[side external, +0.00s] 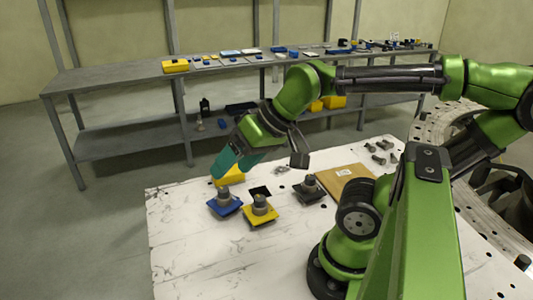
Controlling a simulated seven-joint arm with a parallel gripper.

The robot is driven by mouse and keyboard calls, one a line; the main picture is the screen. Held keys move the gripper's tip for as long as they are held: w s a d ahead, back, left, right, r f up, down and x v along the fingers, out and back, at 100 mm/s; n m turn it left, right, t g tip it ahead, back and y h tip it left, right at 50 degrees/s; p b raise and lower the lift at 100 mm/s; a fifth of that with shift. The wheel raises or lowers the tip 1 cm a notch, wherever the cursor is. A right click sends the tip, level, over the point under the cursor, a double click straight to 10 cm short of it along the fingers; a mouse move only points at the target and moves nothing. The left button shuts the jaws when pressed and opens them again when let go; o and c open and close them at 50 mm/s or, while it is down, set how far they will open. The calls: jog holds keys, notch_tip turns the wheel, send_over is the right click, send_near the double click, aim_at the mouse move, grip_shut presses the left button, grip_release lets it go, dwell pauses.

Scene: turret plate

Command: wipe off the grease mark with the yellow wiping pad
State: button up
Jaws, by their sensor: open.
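The yellow wiping pad (260,219) lies on the white worktop, a square yellow base with a grey knob on top. A blue pad (223,210) of the same form is to its left and a black one (308,197) to its right. Behind them are a flat black square (260,191) and a small greyish smudge (282,170); I cannot tell for sure which is the grease mark. My gripper (230,168), with teal fingers, is open behind the blue pad, beside a yellow block (231,177) that it partly hides. It is apart from the yellow pad.
A brown board (345,184) with a white label lies right of the pads. Several small grey parts (380,152) lie at the back right of the worktop (200,265). Its front left is clear. A grey shelf bench (120,80) with assorted items stands behind.

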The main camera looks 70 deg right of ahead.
dwell(0.3)
jog(key=shift+o, duration=0.9)
jog(key=n+g+h, duration=0.2)
jog(key=n+g, duration=0.5)
jog(key=n, duration=0.1)
send_over(228, 176)
jog(key=d, duration=0.1)
notch_tip(228, 176, down, 15)
jog(key=shift+w+f, duration=0.1)
jog(key=d+n, duration=0.1)
jog(key=w+n, duration=0.1)
jog(key=n, duration=0.1)
jog(key=shift+w+d+r+n, duration=0.3)
jog(key=shift+d, duration=0.1)
jog(key=shift+n, duration=0.5)
jog(key=shift+f+n, duration=0.15)
jog(key=shift+n, duration=0.15)
jog(key=shift+a+f, duration=0.1)
jog(key=shift+f, duration=3.7)
